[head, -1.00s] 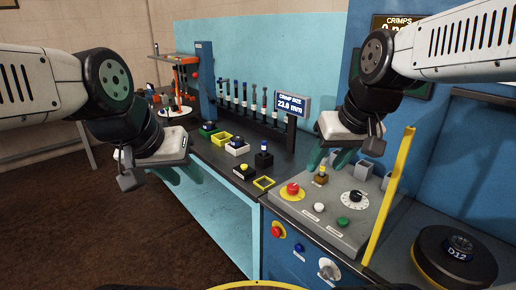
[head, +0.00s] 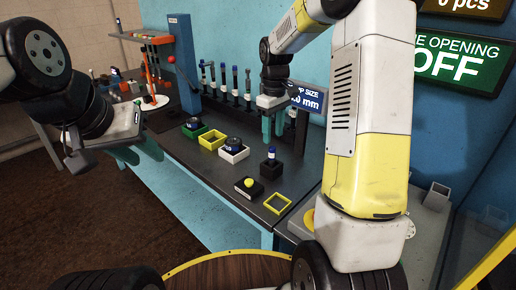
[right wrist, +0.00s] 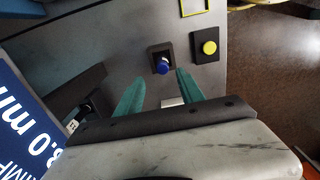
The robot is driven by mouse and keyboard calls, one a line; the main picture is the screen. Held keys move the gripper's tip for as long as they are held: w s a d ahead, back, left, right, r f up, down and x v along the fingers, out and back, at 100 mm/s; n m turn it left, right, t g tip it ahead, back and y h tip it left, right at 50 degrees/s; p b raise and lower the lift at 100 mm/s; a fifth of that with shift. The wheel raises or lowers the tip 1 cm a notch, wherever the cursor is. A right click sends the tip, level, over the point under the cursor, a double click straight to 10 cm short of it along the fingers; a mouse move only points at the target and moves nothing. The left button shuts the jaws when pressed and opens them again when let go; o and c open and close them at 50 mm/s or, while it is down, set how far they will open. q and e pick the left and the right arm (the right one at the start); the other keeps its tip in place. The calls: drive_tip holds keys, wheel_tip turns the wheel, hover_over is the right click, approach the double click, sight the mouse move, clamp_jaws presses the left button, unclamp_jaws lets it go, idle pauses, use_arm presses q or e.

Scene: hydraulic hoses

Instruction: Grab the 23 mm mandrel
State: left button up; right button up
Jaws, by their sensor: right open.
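Several dark mandrels with blue or pale tops stand in a row in a rack (head: 235,85) at the back of the bench. I cannot read which is the 23 mm one, and my right arm may hide part of the row. My right gripper (head: 279,125) is open and empty, fingers down, in front of the crimp size display (head: 307,98). In the right wrist view the right gripper's teal fingers (right wrist: 160,76) are spread, with a blue-topped piece in a black holder (right wrist: 163,64) beyond them. My left gripper (head: 138,155) looks open and empty, left of the bench.
Green, yellow and white trays (head: 212,139) stand mid-bench. A black box with a yellow button (head: 249,187) and a yellow square frame (head: 277,203) lie near the front edge. A blue column (head: 184,62) and orange stand (head: 150,75) are at left.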

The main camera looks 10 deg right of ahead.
sight(272, 147)
drive_tip(key=f, duration=0.7)
drive_tip(key=shift+s+a, duration=0.1)
drive_tip(key=shift+s, duration=0.15)
clamp_jaws()
